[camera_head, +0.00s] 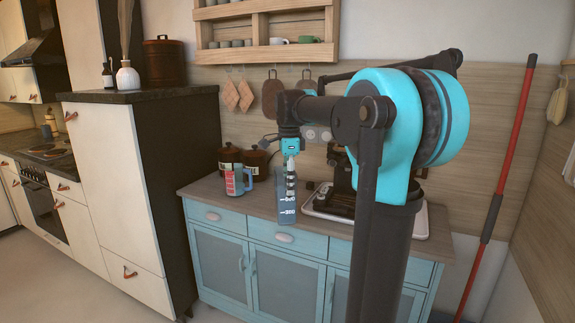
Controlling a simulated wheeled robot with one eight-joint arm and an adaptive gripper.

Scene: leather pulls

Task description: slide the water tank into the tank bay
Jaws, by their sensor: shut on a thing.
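The water tank (283,213) is a bluish see-through upright container with pale level marks. It hangs upright below my gripper (291,172), near the front edge of the worktop. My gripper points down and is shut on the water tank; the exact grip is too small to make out. My arm covers much of the machine. I cannot make out the tank bay. The tank appears apart from the machine.
The wooden worktop (203,187) tops a blue cabinet (262,272). A wooden shelf (266,54) hangs above. A red pole (508,155) leans at the right.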

